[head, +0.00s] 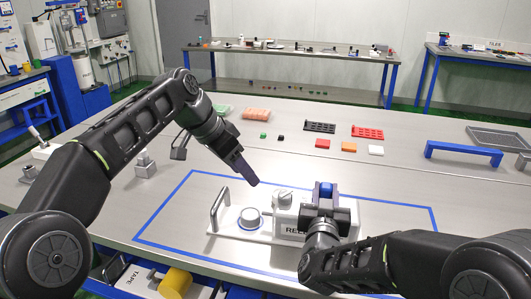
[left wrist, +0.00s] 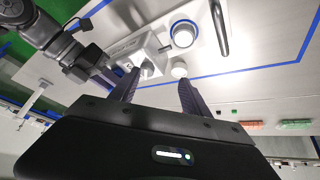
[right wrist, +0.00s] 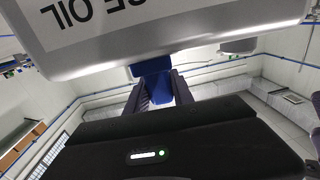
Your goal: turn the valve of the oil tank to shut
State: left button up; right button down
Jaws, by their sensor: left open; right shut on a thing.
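The white oil tank (head: 290,228) stands on the table, with lettering on its front that ends in "OIL" in the right wrist view (right wrist: 150,30). A pale knob (head: 283,199), apparently the valve, stands on the tank's top; its exact turn is hard to read. My left gripper (head: 250,178) is open and empty, above and left of the knob. In the left wrist view the tank's fittings (left wrist: 147,68) lie beyond the two spread fingers. My right gripper (head: 325,196) is shut on a blue part (right wrist: 155,85) at the tank's right side.
A round white-topped cup (head: 250,218) and an upright grey handle (head: 220,207) stand left of the tank, inside a blue taped outline (head: 163,207). Black and red racks (head: 367,132), coloured blocks (head: 348,147) and a blue bracket (head: 464,153) lie farther back.

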notch_tip(320, 180, up, 4)
jog(key=p, duration=0.4)
jog(key=shift+r, duration=0.1)
jog(key=shift+s+r+p, duration=0.1)
jog(key=shift+r+p, duration=0.2)
pick_arm(q)
jog(key=d+r+m, duration=0.1)
jog(key=d+r, duration=0.3)
jog(key=d, duration=0.1)
jog(key=shift+w+d+r, duration=0.15)
jog(key=shift+w+d, duration=0.1)
jog(key=shift+w, duration=0.1)
